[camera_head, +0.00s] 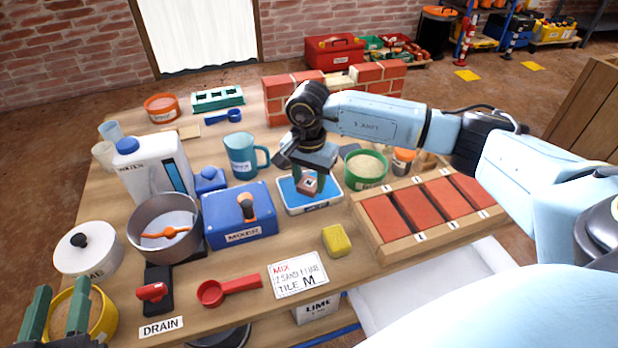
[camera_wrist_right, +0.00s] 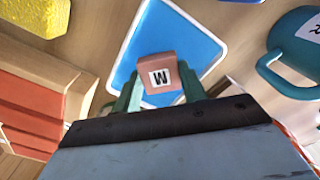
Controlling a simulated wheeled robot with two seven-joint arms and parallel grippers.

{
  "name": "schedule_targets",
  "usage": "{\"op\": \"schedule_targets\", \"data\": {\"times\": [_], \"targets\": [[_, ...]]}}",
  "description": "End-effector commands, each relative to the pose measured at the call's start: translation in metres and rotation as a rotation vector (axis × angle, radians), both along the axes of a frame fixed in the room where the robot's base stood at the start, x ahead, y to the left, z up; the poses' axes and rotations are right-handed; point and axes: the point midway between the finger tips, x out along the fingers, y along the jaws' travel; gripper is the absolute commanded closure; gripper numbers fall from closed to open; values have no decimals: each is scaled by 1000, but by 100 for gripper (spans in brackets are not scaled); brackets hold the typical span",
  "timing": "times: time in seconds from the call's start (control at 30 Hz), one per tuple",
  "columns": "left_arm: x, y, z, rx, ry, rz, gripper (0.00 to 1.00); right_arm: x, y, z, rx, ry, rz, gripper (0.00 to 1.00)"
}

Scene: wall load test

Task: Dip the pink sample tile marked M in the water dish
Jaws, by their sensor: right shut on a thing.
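The pink sample tile (camera_head: 309,185) with a white label marked M shows in the head view, and in the wrist view (camera_wrist_right: 161,77). My right gripper (camera_head: 304,178) is shut on it with green fingers at its two sides, also in the wrist view (camera_wrist_right: 158,92). The tile is over the shallow white-rimmed dish (camera_head: 287,195) with a blue inside, which fills the middle of the wrist view (camera_wrist_right: 190,37). I cannot tell whether the tile touches the water. My left gripper (camera_head: 57,312) is open at the bottom left, over a yellow tub.
The tile rack (camera_head: 421,240) with several red tiles stands right of the dish. A yellow sponge (camera_head: 337,240) lies in front of it. The blue mixer (camera_head: 240,222) and teal mug (camera_head: 242,157) stand left, and the green sand bowl (camera_head: 366,168) is close behind right.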

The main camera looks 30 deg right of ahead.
Motion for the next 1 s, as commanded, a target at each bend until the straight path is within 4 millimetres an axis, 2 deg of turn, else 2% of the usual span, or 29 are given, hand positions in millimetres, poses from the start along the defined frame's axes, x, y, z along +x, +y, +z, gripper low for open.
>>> {"op": "schedule_targets", "data": {"times": [1.0], "targets": [[0,0,-5,1,3,0,64,0,0,-6,0,0,0,77]]}}
